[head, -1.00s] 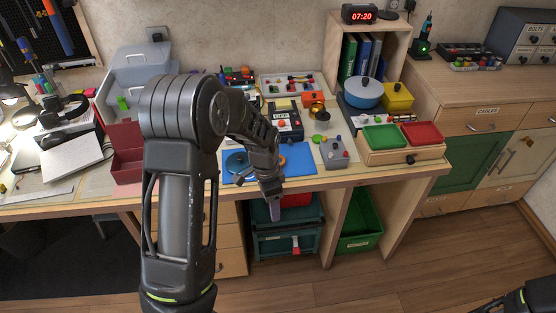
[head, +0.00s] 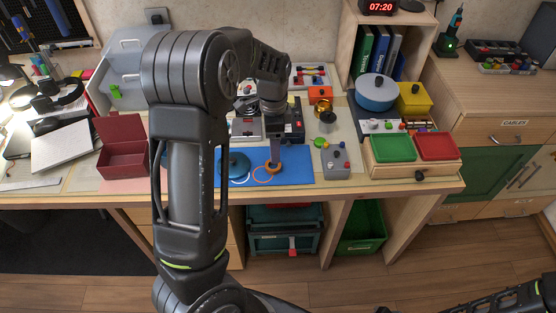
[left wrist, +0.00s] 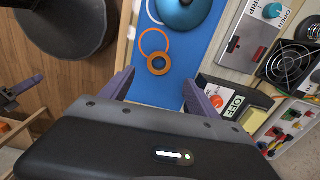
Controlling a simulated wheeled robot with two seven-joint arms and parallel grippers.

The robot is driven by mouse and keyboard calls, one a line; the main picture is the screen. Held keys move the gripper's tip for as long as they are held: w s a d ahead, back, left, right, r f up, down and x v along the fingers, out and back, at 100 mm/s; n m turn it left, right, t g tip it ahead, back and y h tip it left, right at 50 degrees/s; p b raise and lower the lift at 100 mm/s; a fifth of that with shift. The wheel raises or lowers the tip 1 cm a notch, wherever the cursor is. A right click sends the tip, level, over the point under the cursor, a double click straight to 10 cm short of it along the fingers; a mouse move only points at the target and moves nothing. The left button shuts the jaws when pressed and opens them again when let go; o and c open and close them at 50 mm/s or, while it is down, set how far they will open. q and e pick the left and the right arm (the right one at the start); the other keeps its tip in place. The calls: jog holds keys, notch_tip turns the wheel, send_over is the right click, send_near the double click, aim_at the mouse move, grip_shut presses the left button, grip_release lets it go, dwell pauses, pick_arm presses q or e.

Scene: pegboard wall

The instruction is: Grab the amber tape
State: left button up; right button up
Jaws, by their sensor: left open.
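The amber tape (head: 274,168) is a small thick orange-brown ring lying flat on the blue mat (head: 300,177). It also shows in the left wrist view (left wrist: 159,72), just ahead of my fingers. My left gripper (head: 276,155) points down over the tape, and in the left wrist view its two fingers (left wrist: 157,88) are apart with nothing between them. From the head, the finger partly overlaps the tape; contact cannot be told. My right arm (head: 510,300) enters at the bottom right; its gripper is barely seen and its jaws cannot be made out.
A thin orange ring (head: 262,179) lies beside the tape, and a teal round object (head: 236,164) sits left of it. A grey control box (head: 336,162) stands right of the mat. A black device (head: 296,130) is behind. The mat's front right is clear.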

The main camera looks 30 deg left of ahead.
aim_at(273, 168)
pick_arm(q)
jog(key=shift+f, duration=1.35)
jog(key=shift+s, duration=0.1)
jog(key=shift+s+a+f+p, duration=0.1)
jog(key=shift+f+p, duration=0.65)
jog(key=shift+f, duration=1.85)
jog(key=c, duration=1.4)
